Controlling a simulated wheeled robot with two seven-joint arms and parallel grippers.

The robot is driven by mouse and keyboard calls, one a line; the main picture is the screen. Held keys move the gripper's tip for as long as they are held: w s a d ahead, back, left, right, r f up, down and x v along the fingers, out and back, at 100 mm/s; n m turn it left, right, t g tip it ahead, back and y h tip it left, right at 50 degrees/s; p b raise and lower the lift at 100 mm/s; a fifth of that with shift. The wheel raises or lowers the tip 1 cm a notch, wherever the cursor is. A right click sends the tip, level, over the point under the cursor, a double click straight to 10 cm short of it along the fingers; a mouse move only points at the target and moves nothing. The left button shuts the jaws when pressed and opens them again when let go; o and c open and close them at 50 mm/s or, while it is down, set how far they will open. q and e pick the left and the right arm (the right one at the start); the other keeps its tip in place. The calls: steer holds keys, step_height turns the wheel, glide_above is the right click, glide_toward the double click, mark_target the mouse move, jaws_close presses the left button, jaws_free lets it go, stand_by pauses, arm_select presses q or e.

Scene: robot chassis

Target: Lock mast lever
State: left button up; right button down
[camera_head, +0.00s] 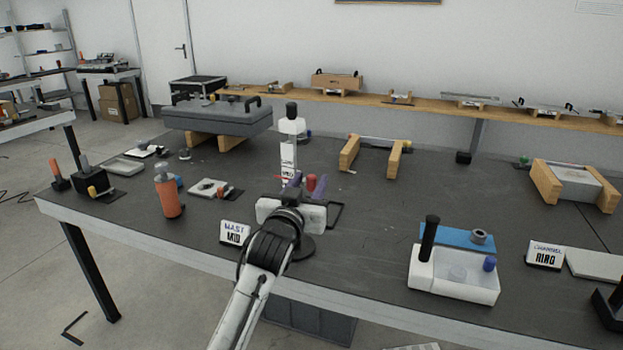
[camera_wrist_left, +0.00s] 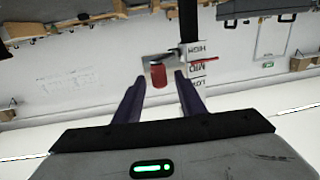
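The mast (camera_head: 288,152) is a white upright post with a black top on the table. In the left wrist view the mast (camera_wrist_left: 197,70) shows the labels HIGH, MID and LOW, with a thin red pointer near MID. A red cylindrical lever knob (camera_wrist_left: 159,75) is beside the mast; it also shows in the head view (camera_head: 311,182). My left gripper (camera_head: 308,179) is open, its purple fingers on either side of the knob's line. In the left wrist view the knob appears between or just beyond the fingertips; contact cannot be told. My arm hides the mast's lower part.
A sign reading MAST MID (camera_head: 235,233) stands left of my arm. An orange cylinder (camera_head: 168,193) is further left. A grey case (camera_head: 217,118) lies behind. A white and blue box with a black handle (camera_head: 455,280) is on the right. The table between is mostly clear.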

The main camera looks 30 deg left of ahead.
arm_select(q)
steer(key=shift+x, duration=0.95)
steer(key=shift+c, duration=0.2)
jaws_close()
steer(key=shift+r+h+p, duration=0.15)
steer(key=shift+h+p, duration=0.15)
steer(key=shift+p, duration=0.2)
steer(key=shift+s+a+m+t+h+p, duration=0.25)
steer(key=shift+m+h+p, duration=0.4)
steer(key=shift+p, duration=0.45)
steer(key=shift+s+m+h+p, duration=0.1)
steer(key=shift+m+h+p, duration=0.35)
steer(key=shift+h, duration=0.1)
